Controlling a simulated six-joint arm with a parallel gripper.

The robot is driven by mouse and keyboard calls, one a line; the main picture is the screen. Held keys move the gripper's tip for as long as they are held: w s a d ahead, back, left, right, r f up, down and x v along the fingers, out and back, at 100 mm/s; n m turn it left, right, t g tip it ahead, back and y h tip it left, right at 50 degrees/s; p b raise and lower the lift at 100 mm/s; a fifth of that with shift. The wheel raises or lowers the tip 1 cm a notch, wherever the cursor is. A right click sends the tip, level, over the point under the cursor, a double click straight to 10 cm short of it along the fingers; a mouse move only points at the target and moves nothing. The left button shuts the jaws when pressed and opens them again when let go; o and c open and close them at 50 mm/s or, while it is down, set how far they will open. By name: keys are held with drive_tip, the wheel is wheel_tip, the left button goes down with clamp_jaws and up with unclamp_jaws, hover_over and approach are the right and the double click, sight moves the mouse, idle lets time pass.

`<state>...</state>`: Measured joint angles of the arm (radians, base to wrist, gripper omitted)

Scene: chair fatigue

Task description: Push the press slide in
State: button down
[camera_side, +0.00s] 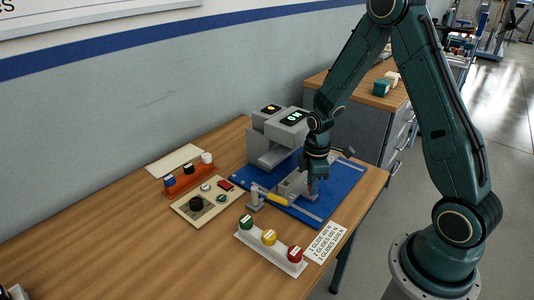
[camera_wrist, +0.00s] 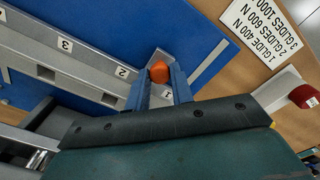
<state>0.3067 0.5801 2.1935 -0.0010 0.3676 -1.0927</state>
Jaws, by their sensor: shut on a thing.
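The grey press (camera_side: 275,135) stands on a blue base plate (camera_side: 325,197), with a lit green display on top. A grey slide rail (camera_wrist: 75,68) with square slots and labels 1, 2 and 3 crosses the wrist view. My gripper (camera_side: 313,186) points down over the plate, in front of the press. In the wrist view, its blue fingers (camera_wrist: 161,82) are shut on an orange knob (camera_wrist: 160,72) at the rail, beside label 1. The fingers cover part of the knob and the rail there. I cannot tell how far the slide sits in.
A yellow-handled clamp (camera_side: 273,198) sits at the plate's left front. A white strip with green, yellow and red knobs (camera_side: 270,248) and a printed card (camera_side: 325,242) lie in front. A control panel (camera_side: 206,201) and an orange rack (camera_side: 188,178) stand left.

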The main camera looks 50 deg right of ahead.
drive_tip(key=shift+w, duration=0.55)
drive_tip(key=c, duration=1.2)
unclamp_jaws()
drive_tip(key=shift+r, duration=0.15)
wheel_tip(320, 180, up, 14)
drive_tip(key=shift+f, duration=0.25)
